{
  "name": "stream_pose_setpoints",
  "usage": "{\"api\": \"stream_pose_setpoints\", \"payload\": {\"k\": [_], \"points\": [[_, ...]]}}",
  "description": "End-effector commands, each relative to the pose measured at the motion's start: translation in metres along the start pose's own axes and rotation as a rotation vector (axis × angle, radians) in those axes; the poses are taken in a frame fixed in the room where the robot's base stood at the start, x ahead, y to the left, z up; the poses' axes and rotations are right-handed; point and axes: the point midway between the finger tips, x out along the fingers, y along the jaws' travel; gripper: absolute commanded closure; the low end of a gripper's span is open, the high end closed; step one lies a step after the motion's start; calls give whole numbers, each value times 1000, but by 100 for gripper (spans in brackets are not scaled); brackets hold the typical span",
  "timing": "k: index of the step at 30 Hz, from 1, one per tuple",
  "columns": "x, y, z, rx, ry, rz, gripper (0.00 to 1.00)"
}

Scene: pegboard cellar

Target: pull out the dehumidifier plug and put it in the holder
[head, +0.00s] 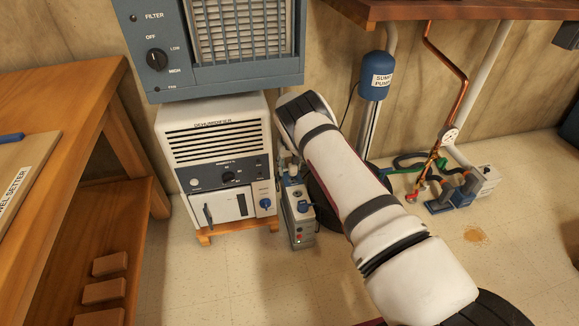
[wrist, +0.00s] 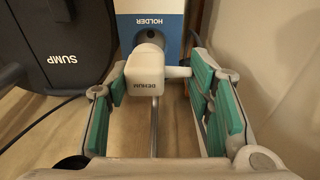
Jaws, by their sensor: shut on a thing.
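The dehumidifier plug (wrist: 147,82) is a white block marked DEHUM. In the wrist view it sits between the fingers of my gripper (wrist: 158,72), which is shut on it. A thin pale rod or cord runs down below the plug. The holder (wrist: 152,22), white with a blue label and a dark round opening, is just beyond the plug. The plug's far end overlaps the opening's lower part, and I cannot tell whether it is inside. In the head view the white dehumidifier (head: 215,155) stands on a wooden base; my arm mostly hides my gripper there.
A black lid marked SUMP (wrist: 62,60) is left of the holder. A grey box (head: 299,222) stands on the floor beside the dehumidifier. A blue sump pump (head: 376,72) and pipework with a copper pipe (head: 447,65) are behind my arm. A wooden bench (head: 75,75) is at left.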

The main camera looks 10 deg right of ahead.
Motion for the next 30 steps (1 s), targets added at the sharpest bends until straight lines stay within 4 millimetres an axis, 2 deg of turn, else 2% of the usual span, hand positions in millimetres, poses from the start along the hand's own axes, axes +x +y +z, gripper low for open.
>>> {"api": "stream_pose_setpoints", "payload": {"k": [30], "points": [[10,0,1,1,0,-1,85]]}}
